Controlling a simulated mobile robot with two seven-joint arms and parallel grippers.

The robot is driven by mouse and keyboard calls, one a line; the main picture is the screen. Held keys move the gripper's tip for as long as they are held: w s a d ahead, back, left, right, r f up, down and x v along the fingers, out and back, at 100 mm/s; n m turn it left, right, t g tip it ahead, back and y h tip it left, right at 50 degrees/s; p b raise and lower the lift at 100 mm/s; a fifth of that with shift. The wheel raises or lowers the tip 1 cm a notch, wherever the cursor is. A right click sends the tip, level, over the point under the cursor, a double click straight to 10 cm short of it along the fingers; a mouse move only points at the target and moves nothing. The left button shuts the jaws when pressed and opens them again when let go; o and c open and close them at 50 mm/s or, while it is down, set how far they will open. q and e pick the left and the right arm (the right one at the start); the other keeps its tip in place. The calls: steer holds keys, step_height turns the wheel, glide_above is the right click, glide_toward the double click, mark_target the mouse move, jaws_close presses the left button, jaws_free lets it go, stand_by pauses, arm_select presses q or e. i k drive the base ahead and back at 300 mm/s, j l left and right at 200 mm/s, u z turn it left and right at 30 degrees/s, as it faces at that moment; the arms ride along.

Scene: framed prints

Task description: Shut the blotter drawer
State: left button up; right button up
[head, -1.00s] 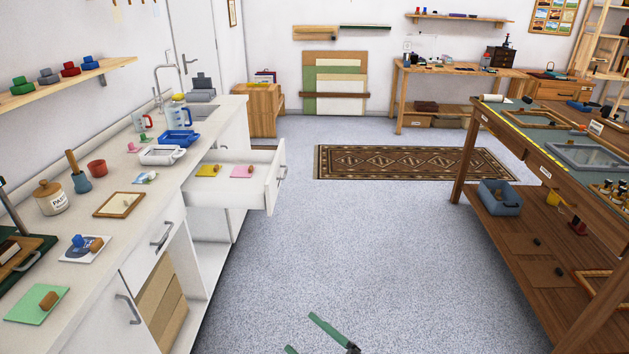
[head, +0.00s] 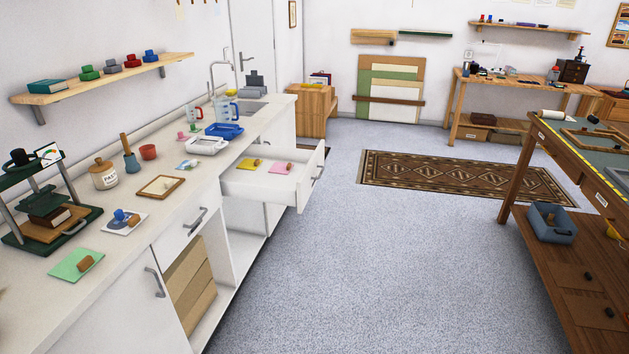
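The open drawer (head: 262,186) sticks out from the white counter on the left. A metal handle (head: 319,171) is on the drawer's front panel. A closed drawer (head: 190,221) with its own handle lies nearer in the same counter. Neither of my grippers shows in the head view.
The countertop (head: 209,170) carries trays, jugs, a paste jar (head: 105,174) and a press (head: 45,205). A wooden workbench (head: 545,190) stands at the right. The speckled floor (head: 370,270) between is clear, with a patterned rug (head: 460,180) further back.

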mark_target(294, 189)
steer(key=i+u, duration=0.1)
steer(key=u, duration=0.25)
steer(key=i+l+u, duration=0.1)
steer(key=u, duration=0.3)
steer(key=i+l+u, duration=0.1)
steer(key=u, duration=0.25)
steer(key=i+l+u, duration=0.15)
steer(key=l, duration=0.15)
steer(key=l+u, duration=0.2)
steer(key=i+l+u, duration=0.15)
steer(key=l, duration=0.3)
steer(key=i+l, duration=0.1)
steer(key=l, duration=0.35)
steer(key=i+l+u, duration=0.15)
steer(key=l, duration=0.3)
steer(key=k+j, duration=0.05)
